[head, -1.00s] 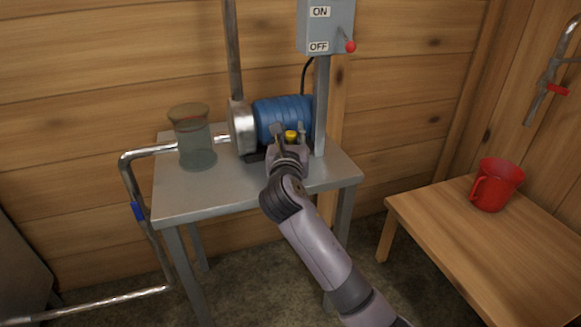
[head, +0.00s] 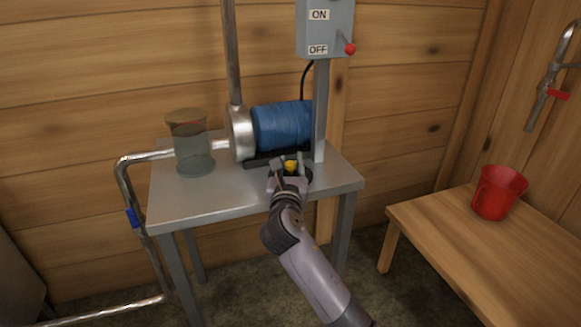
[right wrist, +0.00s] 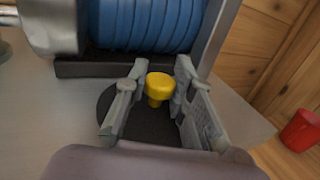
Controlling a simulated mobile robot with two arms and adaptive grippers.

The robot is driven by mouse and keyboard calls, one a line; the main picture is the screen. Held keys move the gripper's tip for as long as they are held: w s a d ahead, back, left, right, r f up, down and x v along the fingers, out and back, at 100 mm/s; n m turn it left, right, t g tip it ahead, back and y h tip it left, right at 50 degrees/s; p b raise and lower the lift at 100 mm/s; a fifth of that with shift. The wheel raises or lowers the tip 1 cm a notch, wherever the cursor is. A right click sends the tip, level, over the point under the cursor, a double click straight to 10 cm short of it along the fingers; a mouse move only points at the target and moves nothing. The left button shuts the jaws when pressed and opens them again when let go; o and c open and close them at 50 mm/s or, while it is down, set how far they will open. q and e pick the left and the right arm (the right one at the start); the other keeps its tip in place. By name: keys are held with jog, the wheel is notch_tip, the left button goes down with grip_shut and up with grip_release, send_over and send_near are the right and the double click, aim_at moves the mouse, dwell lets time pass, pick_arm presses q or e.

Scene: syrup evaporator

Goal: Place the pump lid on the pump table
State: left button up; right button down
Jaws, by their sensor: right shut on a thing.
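The pump lid is a dark round disc (right wrist: 112,100) with a yellow knob (right wrist: 158,86); the knob also shows in the head view (head: 291,166). My right gripper (head: 288,163) is shut on the lid by its knob, with one finger on each side in the right wrist view (right wrist: 154,92). The lid is level, over the front right part of the grey metal pump table (head: 215,203), in front of the pump. I cannot tell whether its underside touches the tabletop. Part of the disc is hidden by my gripper. My left gripper is not in view.
The blue pump motor (head: 283,126) with its metal housing (head: 240,133) stands just behind the lid. A glass jar (head: 192,145) stands on the table's left. A switch post (head: 321,110) rises behind right. A red cup (head: 497,192) sits on a wooden bench (head: 455,237). The table's front left is clear.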

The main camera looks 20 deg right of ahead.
jog(key=c, duration=1.4)
grip_release()
jog(key=shift+o, duration=0.2)
